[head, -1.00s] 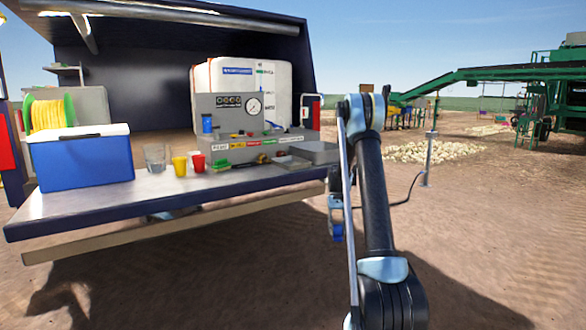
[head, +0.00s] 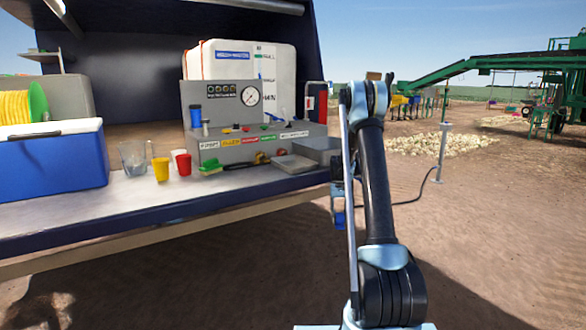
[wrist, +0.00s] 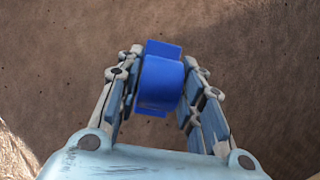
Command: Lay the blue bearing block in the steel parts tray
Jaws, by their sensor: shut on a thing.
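The blue bearing block (wrist: 160,82) is held between the two fingers of my gripper (wrist: 158,80) in the wrist view, with bare dirt below it. In the head view my gripper hangs low behind my arm, and a bit of the blue block (head: 340,219) shows at its lower end, off the front right of the bench. The steel parts tray (head: 318,147) is a grey open box at the right end of the bench, partly hidden behind my arm. The block is apart from the tray and lower than the bench top.
The metal bench (head: 140,205) carries a blue cooler (head: 55,165), a clear jug (head: 133,158), a yellow cup (head: 160,169), a red cup (head: 182,163), a green brush (head: 211,168) and a grey flat plate (head: 294,163). A grey gauge panel (head: 225,110) stands behind. Open dirt lies right.

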